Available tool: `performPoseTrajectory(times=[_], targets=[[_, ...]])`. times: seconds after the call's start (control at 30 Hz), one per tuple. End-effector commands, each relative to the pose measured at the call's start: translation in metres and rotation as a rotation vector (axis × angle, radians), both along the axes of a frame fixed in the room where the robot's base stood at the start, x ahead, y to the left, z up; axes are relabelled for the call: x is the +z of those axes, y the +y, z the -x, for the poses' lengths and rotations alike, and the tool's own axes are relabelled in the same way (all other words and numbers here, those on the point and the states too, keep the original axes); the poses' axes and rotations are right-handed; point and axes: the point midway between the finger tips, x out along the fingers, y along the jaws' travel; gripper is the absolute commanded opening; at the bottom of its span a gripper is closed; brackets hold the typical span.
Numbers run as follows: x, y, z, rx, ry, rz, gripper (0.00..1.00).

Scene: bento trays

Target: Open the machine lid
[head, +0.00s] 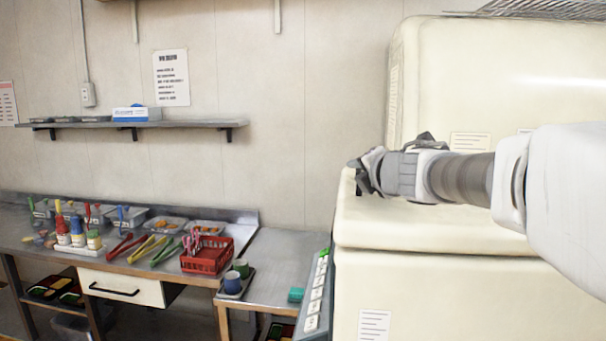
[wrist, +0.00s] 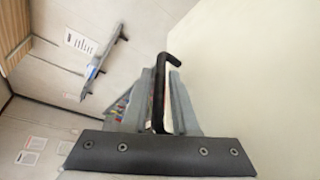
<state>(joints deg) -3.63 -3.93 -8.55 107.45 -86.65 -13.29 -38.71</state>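The machine (head: 450,290) is a large cream block at the right of the head view. Its upper part (head: 470,75) rises behind a lower section with a rounded front edge (head: 430,225). I cannot tell which part is the lid. My gripper (head: 362,177) is at the left edge of the lower section's top. In the wrist view, a black bar handle (wrist: 159,95) runs between the two grey fingers of my gripper (wrist: 163,80), beside a cream surface (wrist: 250,75). A pale strip shows between the bar and the right finger. I cannot tell whether the fingers touch the handle.
A steel counter (head: 275,255) at the left holds bottles, tongs, a red basket (head: 207,255) and cups (head: 233,280). A wall shelf (head: 170,124) hangs above it. A wire rack (head: 540,8) sits on top of the machine.

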Motion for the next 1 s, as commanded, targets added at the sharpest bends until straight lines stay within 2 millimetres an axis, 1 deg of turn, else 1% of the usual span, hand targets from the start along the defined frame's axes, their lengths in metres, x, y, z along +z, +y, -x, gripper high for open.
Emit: performPoseTrajectory(times=[0.1,0.33,0.37,0.4,0.5,1.0], targets=[[-0.0009,0.0008,-0.0035,0.0,0.0,0.0,0.27],[-0.0006,0.0007,-0.0036,0.0,0.0,0.0,0.27],[-0.0006,0.0007,-0.0036,0.0,0.0,0.0,0.24],[-0.0007,0.0007,-0.0035,0.0,0.0,0.0,0.16],[-0.0006,0.0006,-0.0034,0.0,0.0,0.0,0.0],[-0.0007,0.0005,-0.0033,0.0,0.0,0.0,0.0]])
